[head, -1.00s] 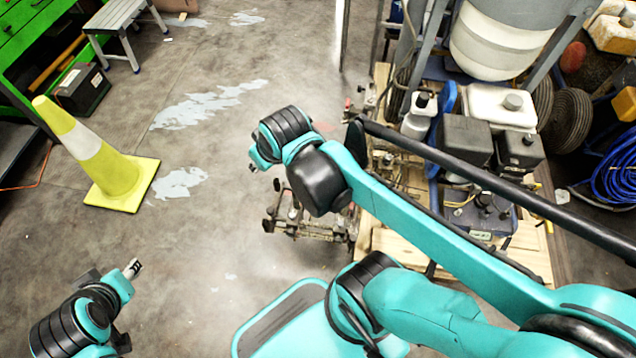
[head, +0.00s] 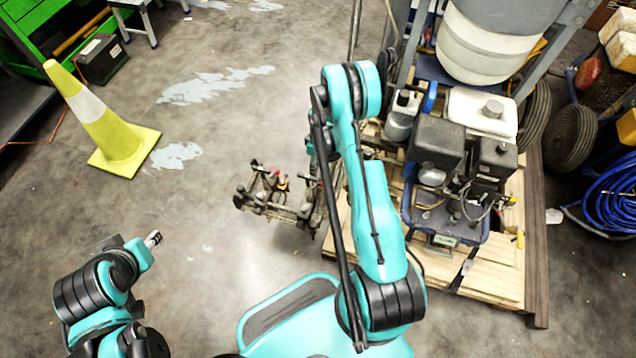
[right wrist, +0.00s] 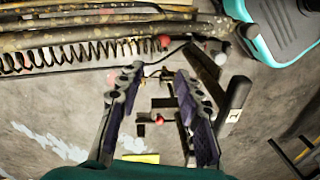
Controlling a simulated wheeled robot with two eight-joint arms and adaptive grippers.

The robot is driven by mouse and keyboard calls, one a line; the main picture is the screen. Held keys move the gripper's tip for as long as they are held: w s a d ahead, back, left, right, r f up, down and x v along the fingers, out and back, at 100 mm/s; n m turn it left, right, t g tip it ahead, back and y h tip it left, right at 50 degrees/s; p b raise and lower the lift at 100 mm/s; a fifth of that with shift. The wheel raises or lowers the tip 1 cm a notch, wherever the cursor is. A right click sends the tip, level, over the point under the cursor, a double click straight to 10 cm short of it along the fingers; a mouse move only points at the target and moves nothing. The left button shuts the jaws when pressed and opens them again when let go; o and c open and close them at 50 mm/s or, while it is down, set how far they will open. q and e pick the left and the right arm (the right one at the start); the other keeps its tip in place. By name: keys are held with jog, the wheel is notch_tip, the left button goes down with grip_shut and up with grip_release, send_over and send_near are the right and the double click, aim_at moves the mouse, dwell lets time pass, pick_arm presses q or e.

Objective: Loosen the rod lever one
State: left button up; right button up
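The line striper (head: 465,150) stands on a wooden pallet at the right of the head view. A dark, rusty metal rod assembly (head: 268,203) sticks out from its left side, with small red knobs. In the right wrist view, a coil spring and rods (right wrist: 75,52) cross the top left, with a red ball knob (right wrist: 165,40) near the spring's end. Another red knob (right wrist: 159,119) shows between my fingers. I cannot tell which part is lever one. My right gripper (right wrist: 158,72) is open, its fingers apart; the arm mostly hides it in the head view. My left gripper (head: 153,239) is low at left, away from the striper.
A yellow cone (head: 110,130) with a white band stands on the floor at left. A green workbench (head: 30,40) is at top left. The pallet (head: 490,280) and a coiled blue hose (head: 610,195) are at right.

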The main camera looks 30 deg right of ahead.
jog(key=f+b, duration=0.1)
jog(key=f, duration=0.2)
jog(key=s+f+b, duration=0.1)
jog(key=f, duration=0.3)
jog(key=f+b, duration=0.1)
jog(key=f, duration=0.2)
jog(key=shift+s+a+f, duration=0.15)
jog(key=shift+a+f, duration=0.05)
grip_shut()
